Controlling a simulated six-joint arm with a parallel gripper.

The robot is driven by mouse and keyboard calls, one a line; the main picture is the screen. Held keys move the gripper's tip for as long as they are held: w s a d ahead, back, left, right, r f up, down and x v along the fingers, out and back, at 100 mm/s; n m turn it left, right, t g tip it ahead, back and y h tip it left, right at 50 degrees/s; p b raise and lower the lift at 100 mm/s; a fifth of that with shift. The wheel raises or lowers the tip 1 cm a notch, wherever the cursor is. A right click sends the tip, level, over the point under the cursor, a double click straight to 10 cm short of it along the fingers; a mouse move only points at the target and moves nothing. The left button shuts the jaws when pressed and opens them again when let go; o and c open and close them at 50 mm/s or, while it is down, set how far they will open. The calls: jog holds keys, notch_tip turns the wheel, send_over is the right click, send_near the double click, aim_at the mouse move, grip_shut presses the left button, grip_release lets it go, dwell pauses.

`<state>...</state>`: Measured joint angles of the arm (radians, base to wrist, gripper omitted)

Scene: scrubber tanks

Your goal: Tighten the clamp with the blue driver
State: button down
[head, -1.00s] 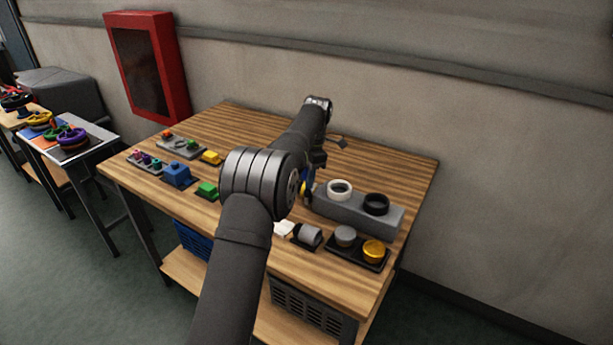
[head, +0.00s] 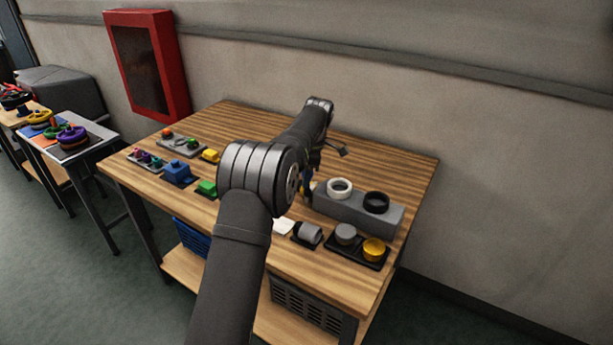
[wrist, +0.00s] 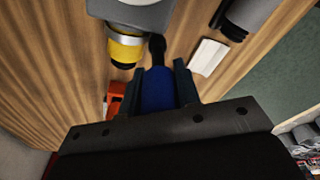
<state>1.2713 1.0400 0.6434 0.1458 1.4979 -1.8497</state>
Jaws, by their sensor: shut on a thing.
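In the wrist view, my gripper (wrist: 159,68) is shut on the blue driver (wrist: 158,92), with one dark finger on each side of its blue handle. The driver's dark end (wrist: 157,46) sticks out beyond the fingertips, close beside a yellow fitting (wrist: 125,49) with a grey band (wrist: 128,30). This may be the clamp; I cannot tell whether the driver touches it. In the head view, a bit of blue (head: 307,187) shows at my gripper, left of the grey block; my arm hides most of the gripper and the fitting.
A grey block (head: 347,213) carries a white ring (head: 340,188) and a black ring (head: 376,203). A black tray (head: 358,257) holds grey and yellow caps. A white card (wrist: 207,57) and an orange-red thing (wrist: 115,96) lie near my gripper. The table's back right is clear.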

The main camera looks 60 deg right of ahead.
jog(key=m, duration=0.4)
jog(key=shift+h, duration=0.4)
jog(key=shift+m, duration=0.6)
jog(key=m, duration=0.3)
jog(key=shift+d+h, duration=0.1)
jog(key=shift+h, duration=0.2)
jog(key=shift+r+n, duration=0.1)
jog(key=shift+n, duration=0.5)
jog(key=shift+r, duration=2.45)
